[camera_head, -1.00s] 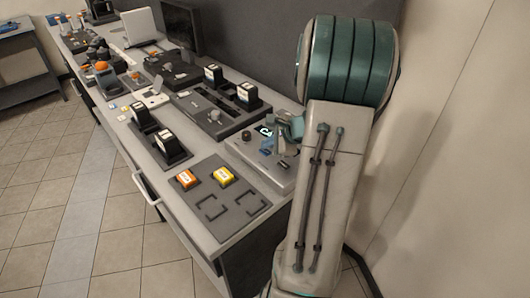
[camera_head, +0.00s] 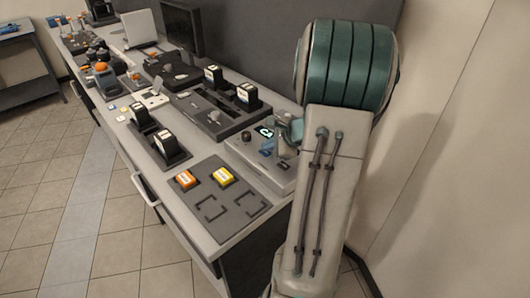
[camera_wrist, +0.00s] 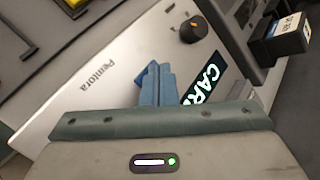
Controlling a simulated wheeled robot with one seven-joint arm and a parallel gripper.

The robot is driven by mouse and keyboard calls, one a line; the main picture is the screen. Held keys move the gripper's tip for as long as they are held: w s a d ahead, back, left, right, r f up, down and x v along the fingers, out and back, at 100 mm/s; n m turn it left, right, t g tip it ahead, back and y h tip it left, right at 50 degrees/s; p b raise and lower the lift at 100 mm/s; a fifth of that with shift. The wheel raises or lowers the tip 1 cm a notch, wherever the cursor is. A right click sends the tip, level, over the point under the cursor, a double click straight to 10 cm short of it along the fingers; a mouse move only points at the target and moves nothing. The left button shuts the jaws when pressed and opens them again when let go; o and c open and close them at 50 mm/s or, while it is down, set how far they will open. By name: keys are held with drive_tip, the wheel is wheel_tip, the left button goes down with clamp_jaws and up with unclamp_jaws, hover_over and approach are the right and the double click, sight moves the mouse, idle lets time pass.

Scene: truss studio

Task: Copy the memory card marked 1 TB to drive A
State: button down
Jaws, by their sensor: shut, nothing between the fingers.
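My gripper (camera_wrist: 153,70) shows in the wrist view as two blue-grey fingers pressed together, with nothing between them. It is over the light grey device (camera_wrist: 95,97) lettered "Pentora", beside its lit display (camera_wrist: 203,84) reading "CAR", partly hidden. In the head view my gripper is over the same device (camera_head: 242,152) at the near right of the bench. An orange card (camera_head: 184,178) and a yellow card (camera_head: 221,176) with white labels lie on a dark grey mat (camera_head: 210,232). I cannot read a 1 TB mark or a drive A label anywhere.
Black blocks with white labels stand in a dark holder (camera_head: 178,158) and a long dark unit (camera_head: 190,103). A monitor (camera_head: 182,28) stands farther back.

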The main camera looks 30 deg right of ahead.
sight(268, 153)
drive_tip(key=shift+f, duration=0.2)
drive_tip(key=shift+r, duration=0.1)
idle(0.4)
drive_tip(key=shift+r+p, duration=0.35)
drive_tip(key=shift+r, duration=0.4)
wheel_tip(268, 153, up, 5)
drive_tip(key=p, duration=0.3)
drive_tip(key=shift+p, duration=0.35)
idle(0.4)
